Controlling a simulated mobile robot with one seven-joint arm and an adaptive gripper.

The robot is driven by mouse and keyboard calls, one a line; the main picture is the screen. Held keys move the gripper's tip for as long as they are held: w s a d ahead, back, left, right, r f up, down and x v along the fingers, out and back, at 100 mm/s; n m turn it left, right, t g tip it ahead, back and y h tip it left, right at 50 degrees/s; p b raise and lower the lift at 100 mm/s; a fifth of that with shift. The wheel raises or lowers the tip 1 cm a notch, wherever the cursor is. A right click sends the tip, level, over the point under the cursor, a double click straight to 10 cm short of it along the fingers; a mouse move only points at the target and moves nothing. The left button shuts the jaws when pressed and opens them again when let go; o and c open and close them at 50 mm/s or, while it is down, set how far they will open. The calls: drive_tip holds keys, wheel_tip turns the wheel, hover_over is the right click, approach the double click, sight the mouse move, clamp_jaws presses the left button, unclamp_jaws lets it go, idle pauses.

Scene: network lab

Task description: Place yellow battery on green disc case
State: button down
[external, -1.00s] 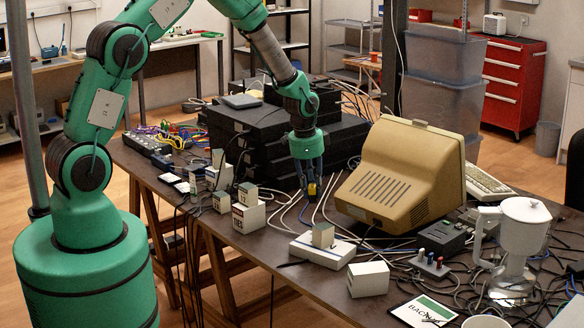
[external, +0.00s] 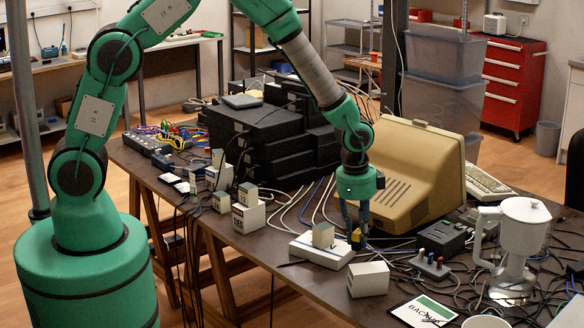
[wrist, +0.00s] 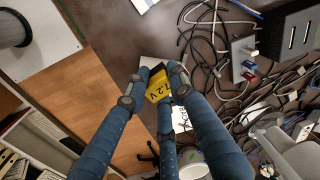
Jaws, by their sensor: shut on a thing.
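My gripper (external: 357,238) is shut on the yellow battery (external: 357,240) and holds it beside the white power block in the middle of the table. In the wrist view the battery (wrist: 158,88), marked "7.2 V", sits between the fingertips of my gripper (wrist: 155,84). The green disc case (external: 423,310) lies flat near the table's front edge, white with a green band and the word "BACKUP". It is to the right of and nearer than my gripper. In the wrist view the case (wrist: 182,118) is partly hidden behind the fingers.
A white power block (external: 318,252) with a grey plug lies left of the gripper. A white box (external: 368,279) stands between gripper and case. A beige monitor (external: 410,175) is behind. Cables, a switch box (external: 430,265) and a white blender-like appliance (external: 515,250) crowd the right.

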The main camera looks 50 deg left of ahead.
drive_tip(key=s+d+m, duration=0.3)
drive_tip(key=s+d, duration=0.8)
drive_tip(key=d, duration=0.2)
drive_tip(key=f, duration=0.5)
drive_tip(key=shift+w, duration=0.2)
drive_tip(key=b, duration=0.2)
hover_over(425, 311)
drive_tip(key=shift+s+f, duration=0.3)
drive_tip(key=shift+f, duration=0.45)
drive_tip(key=shift+f+b, duration=0.5)
drive_tip(key=shift+f, duration=1.2)
